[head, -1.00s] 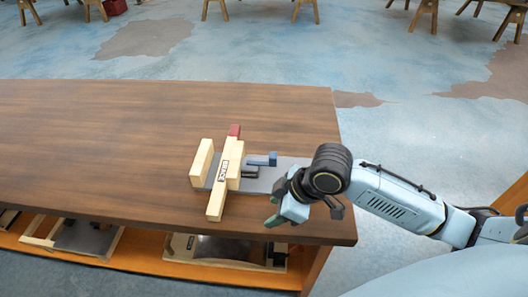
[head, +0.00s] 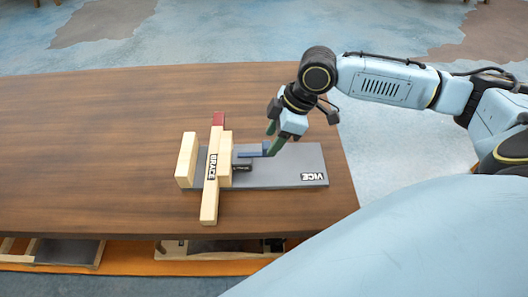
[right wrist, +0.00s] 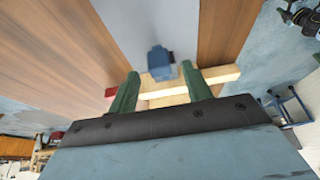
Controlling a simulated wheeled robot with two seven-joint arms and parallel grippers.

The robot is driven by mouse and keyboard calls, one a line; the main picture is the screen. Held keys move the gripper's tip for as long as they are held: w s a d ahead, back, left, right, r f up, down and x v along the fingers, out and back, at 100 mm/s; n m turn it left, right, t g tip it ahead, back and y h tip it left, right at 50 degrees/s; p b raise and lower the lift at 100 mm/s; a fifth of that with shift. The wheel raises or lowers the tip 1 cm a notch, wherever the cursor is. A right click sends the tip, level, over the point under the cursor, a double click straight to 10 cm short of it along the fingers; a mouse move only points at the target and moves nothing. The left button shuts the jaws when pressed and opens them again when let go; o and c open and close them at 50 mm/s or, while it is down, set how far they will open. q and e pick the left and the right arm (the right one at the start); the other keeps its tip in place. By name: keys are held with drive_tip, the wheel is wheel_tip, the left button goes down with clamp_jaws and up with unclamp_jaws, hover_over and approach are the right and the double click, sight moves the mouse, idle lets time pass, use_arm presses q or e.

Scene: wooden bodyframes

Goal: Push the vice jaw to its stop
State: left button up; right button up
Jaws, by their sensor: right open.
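The vice's grey base plate (head: 285,165), labelled VICE, lies on the table. A pale wooden block (head: 187,160) stands at its left end. The wooden vice jaw (head: 225,158) stands right of the brace, with a blue handle (head: 252,150) pointing right. The brace (head: 210,190), a long wooden bar with a red end, lies across the plate between block and jaw. A gap shows between block and brace; brace and jaw look close together. My right gripper (head: 273,138) is open at the handle's right end. In the right wrist view the handle (right wrist: 160,62) shows between its green fingers (right wrist: 160,84).
The brown table (head: 90,140) is clear to the left of the vice and behind it. Its right edge lies just beyond the base plate. Framed pieces (head: 60,250) lie on a shelf below the front edge.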

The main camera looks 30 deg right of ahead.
sight(269, 144)
drive_tip(key=b+x, duration=0.1)
drive_tip(key=x, duration=0.4)
drive_tip(key=shift+w+a+f, duration=0.15)
drive_tip(key=shift+f, duration=0.25)
use_arm(q)
drive_tip(key=shift+w+a+f, duration=0.3)
drive_tip(key=shift+w+a, duration=0.05)
drive_tip(key=shift+a, duration=0.15)
drive_tip(key=shift+w+a+f, duration=0.25)
drive_tip(key=shift+w+a, duration=0.1)
drive_tip(key=shift+a, duration=0.15)
use_arm(e)
drive_tip(key=shift+c, duration=0.4)
use_arm(q)
drive_tip(key=shift+d, duration=0.2)
use_arm(e)
clamp_jaws()
